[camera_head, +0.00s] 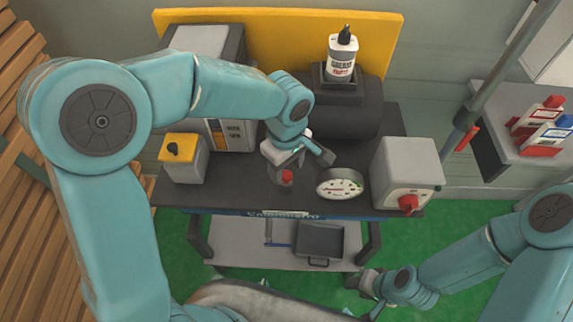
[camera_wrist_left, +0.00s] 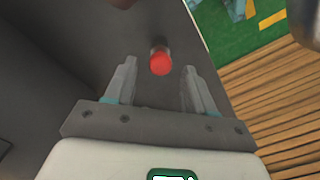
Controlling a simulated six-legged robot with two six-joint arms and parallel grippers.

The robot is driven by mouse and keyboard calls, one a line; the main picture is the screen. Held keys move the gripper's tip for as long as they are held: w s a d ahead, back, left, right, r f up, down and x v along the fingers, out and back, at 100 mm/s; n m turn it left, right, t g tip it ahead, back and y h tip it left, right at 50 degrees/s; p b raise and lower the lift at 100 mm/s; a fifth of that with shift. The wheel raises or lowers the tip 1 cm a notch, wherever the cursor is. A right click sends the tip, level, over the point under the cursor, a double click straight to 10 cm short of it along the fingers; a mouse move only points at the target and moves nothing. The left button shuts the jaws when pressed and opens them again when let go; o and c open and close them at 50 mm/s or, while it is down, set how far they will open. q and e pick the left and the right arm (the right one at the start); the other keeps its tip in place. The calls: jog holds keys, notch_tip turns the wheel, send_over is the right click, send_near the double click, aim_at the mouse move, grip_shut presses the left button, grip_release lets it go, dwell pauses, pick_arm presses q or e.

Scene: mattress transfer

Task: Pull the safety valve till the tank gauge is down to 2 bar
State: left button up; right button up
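The safety valve's red cap (camera_head: 287,176) shows at the front of the dark workbench, just under my left gripper (camera_head: 301,167). In the left wrist view the red cap (camera_wrist_left: 160,61) lies in line with the gap between the two fingers of my left gripper (camera_wrist_left: 160,68). These fingers are apart, with dark space on both sides of the cap. I cannot tell how deep the cap sits between them. The round white tank gauge (camera_head: 341,184) is right of the valve; its reading is too small to tell. The dark tank (camera_head: 345,117) is behind. My right gripper (camera_head: 369,287) is low at the front, away from the bench.
A grey box with a red knob (camera_head: 407,190) stands on the bench's right end. A yellow-topped box (camera_head: 181,158) stands at the left. A bottle (camera_head: 342,57) is above the tank. Wooden slats (camera_head: 22,125) lie left; a side shelf (camera_head: 510,132) holds small boxes.

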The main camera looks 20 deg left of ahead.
aim_at(286, 175)
pick_arm(q)
jog(key=shift+r, duration=0.1)
notch_tip(286, 175, up, 16)
dwell(0.5)
jog(key=shift+s, duration=0.1)
dwell(0.4)
